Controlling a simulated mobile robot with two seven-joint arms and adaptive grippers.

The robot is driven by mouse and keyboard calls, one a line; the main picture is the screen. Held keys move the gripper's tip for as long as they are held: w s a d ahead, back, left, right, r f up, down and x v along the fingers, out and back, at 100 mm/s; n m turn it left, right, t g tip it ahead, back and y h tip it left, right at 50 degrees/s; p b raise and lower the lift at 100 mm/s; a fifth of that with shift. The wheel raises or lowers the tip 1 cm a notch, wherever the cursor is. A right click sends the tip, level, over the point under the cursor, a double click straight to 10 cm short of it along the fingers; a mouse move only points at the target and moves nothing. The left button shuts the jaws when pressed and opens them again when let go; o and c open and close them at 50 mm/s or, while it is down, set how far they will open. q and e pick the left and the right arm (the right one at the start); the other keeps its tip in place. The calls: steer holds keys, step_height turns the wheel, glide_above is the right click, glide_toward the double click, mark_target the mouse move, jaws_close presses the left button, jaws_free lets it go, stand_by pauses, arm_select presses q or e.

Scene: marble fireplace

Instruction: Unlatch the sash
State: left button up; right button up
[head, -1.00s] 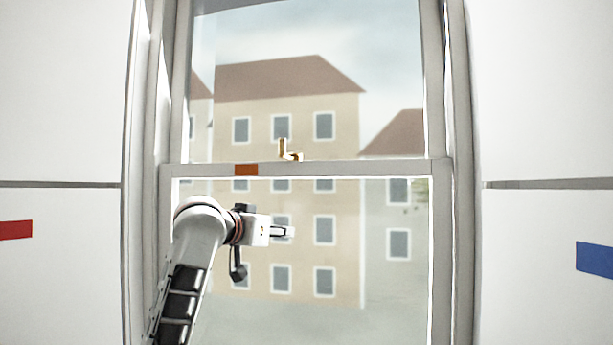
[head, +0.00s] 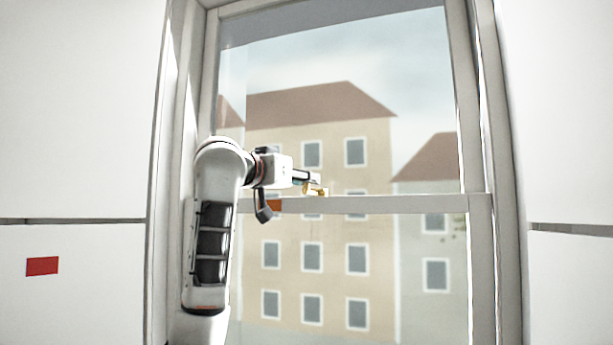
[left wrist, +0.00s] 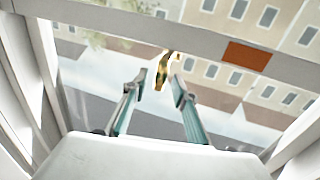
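The brass sash latch (head: 318,191) sits on top of the window's middle rail (head: 400,204). My left gripper (head: 316,180) is at the latch in the head view and covers part of it. In the left wrist view the latch's lever (left wrist: 162,76) shows between and just beyond the tips of my left gripper (left wrist: 157,90). The two fingers stand apart, with a gap on each side of the lever. I cannot tell whether either finger touches it. My right gripper is in neither view.
An orange-brown patch (head: 274,205) marks the rail beside the latch; it also shows in the left wrist view (left wrist: 246,56). The window frame's side posts (head: 483,270) stand at both sides. A red patch (head: 42,266) is on the left wall.

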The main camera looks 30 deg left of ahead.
arm_select(q)
steer(key=shift+w, duration=0.85)
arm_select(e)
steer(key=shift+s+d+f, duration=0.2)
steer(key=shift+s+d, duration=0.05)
arm_select(q)
jaws_close()
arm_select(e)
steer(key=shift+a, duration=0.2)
